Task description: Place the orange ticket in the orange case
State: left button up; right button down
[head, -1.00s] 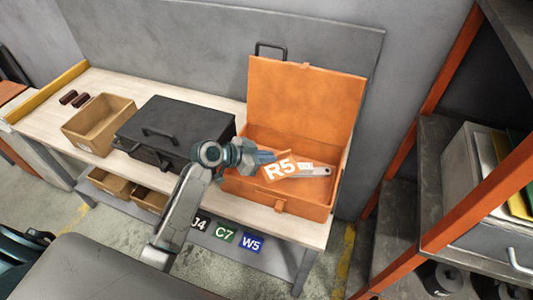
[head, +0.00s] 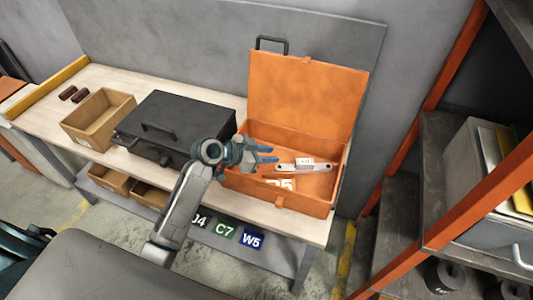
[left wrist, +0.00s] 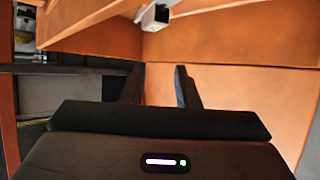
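The orange case (head: 310,95) stands open on the bench with its lid up. The orange ticket (head: 282,184), with white lettering, lies inside the case near its front wall. The front wall hides its lower part, and I cannot make it out in the left wrist view. My left gripper (head: 273,154) is open and empty over the left part of the case, apart from the ticket. In the left wrist view its two fingers (left wrist: 157,86) are spread with nothing between them. My right gripper is not in view.
A grey metal piece with a white label (head: 303,166) lies in the case. A closed black case (head: 180,122) and a cardboard box (head: 98,119) stand to the left. Tags hang below the bench edge, including W5 (head: 251,239). An orange-framed shelf (head: 440,155) stands at right.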

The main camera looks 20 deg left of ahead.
pick_arm(q)
jog(key=r+b+v, duration=0.1)
jog(key=b+v, duration=0.1)
jog(key=v, duration=1)
jog(key=shift+r, duration=0.15)
dwell(1.2)
